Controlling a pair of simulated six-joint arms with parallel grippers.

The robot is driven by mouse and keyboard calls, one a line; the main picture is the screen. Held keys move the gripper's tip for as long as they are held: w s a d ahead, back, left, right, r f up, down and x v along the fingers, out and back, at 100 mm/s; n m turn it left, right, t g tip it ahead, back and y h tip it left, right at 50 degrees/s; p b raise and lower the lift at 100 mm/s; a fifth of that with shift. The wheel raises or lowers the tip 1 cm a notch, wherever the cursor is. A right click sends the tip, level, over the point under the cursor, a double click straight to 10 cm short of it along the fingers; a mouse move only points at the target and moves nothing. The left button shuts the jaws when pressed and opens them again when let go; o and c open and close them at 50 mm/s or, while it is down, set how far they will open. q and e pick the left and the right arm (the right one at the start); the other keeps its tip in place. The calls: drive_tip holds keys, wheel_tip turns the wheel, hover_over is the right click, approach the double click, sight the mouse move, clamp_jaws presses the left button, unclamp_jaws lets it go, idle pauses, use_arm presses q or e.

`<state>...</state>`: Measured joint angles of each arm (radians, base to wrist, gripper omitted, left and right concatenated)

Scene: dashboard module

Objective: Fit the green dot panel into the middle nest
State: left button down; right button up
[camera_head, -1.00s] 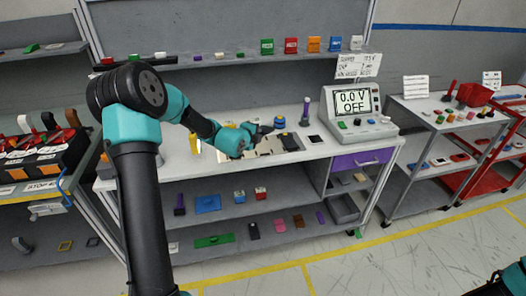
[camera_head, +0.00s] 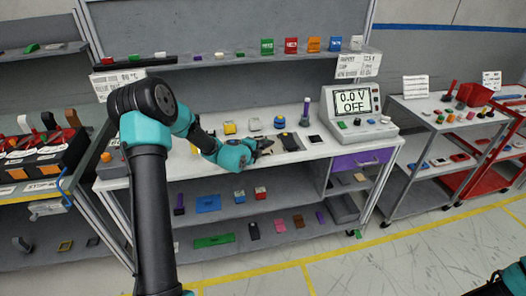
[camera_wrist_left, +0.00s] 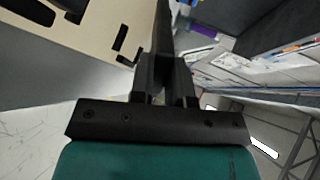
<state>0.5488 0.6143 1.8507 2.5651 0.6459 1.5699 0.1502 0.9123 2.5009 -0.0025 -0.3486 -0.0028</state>
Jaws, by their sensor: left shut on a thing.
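My left gripper (camera_head: 265,147) is low over the bench top at the beige nest plate (camera_head: 284,157). In the left wrist view its black fingers (camera_wrist_left: 168,75) are shut on a thin dark piece (camera_wrist_left: 163,28), seen nearly edge-on. This is probably the green dot panel, but no green dot shows. The nest plate (camera_wrist_left: 85,35) fills the upper left there, with dark slots near the fingers. A dark block (camera_head: 290,142) is on the plate just right of the gripper. The middle nest is not clearly visible, and I cannot tell whether the held piece touches the plate.
Behind the plate stand a yellow block (camera_head: 229,127), a pale block (camera_head: 255,124), a blue-and-yellow knob (camera_head: 279,123) and a purple-topped post (camera_head: 305,112). A power supply (camera_head: 358,110) stands at right. The shelf (camera_head: 350,51) runs above the back.

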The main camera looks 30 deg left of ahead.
use_arm(q)
drive_tip(key=c, duration=1.2)
unclamp_jaws()
drive_tip(key=shift+c, duration=0.2)
drive_tip(key=v, duration=0.8)
drive_tip(key=shift+r, duration=0.1)
wheel_tip(320, 180, up, 7)
drive_tip(key=s, duration=0.2)
drive_tip(key=shift+s, duration=0.4)
drive_tip(key=shift+d, duration=0.15)
